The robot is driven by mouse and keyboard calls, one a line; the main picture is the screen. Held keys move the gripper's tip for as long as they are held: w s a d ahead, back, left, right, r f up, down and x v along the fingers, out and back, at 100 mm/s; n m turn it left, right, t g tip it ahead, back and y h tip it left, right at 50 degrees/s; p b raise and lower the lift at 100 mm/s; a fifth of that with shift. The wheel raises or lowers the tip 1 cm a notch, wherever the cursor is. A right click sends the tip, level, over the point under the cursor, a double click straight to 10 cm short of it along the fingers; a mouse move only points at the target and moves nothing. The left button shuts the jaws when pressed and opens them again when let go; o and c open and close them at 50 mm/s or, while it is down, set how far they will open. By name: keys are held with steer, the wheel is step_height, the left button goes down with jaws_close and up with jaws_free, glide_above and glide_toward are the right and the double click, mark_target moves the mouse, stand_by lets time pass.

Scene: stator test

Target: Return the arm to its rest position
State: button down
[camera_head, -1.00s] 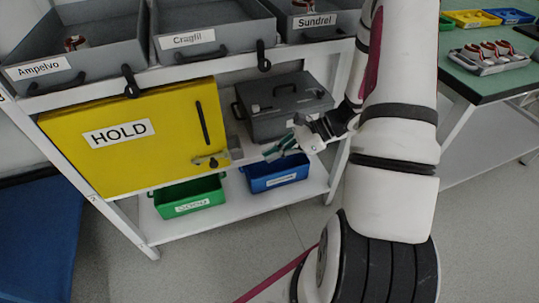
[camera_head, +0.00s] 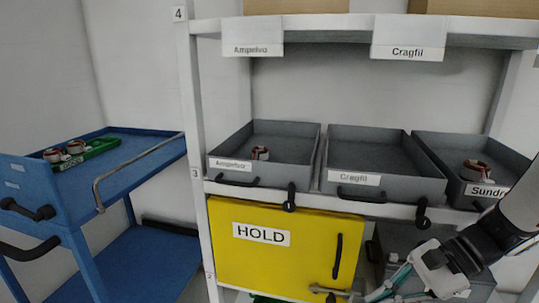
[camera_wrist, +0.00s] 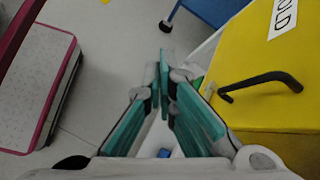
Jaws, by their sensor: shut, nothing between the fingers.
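My gripper (camera_head: 378,293) is at the bottom right of the head view, in front of the shelf rack and by the lower right corner of the yellow HOLD door (camera_head: 265,262). In the wrist view its teal fingers (camera_wrist: 166,65) come together at the tips, with nothing between them. The yellow door (camera_wrist: 285,65) and its black bar handle (camera_wrist: 258,84) are to the right of the fingers there, apart from them. The door looks closed. Part of my arm shows at the right edge of the head view.
Grey bins labelled Ampelvo (camera_head: 230,164), Cragfil (camera_head: 355,178) and Sundrel (camera_head: 488,189) stand on the shelf above the door. A blue cart (camera_head: 75,215) with a green tray (camera_head: 100,148) is at left. Open floor (camera_wrist: 120,25) shows in the wrist view.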

steer(key=s+a+r+n+g+h, duration=0.2)
steer(key=s+a+r+n+h, duration=0.25)
steer(key=s+r+n, duration=0.45)
steer(key=s+d+r+n+t+h, duration=0.2)
steer(key=s+n+h, duration=0.3)
steer(key=s, duration=0.7)
step_height(320, 180, up, 28)
steer(key=d+t+p, duration=0.1)
steer(key=t+p, duration=0.2)
steer(key=p, duration=2.3)
steer(key=shift+f+t, duration=0.2)
steer(key=shift+t, duration=0.1)
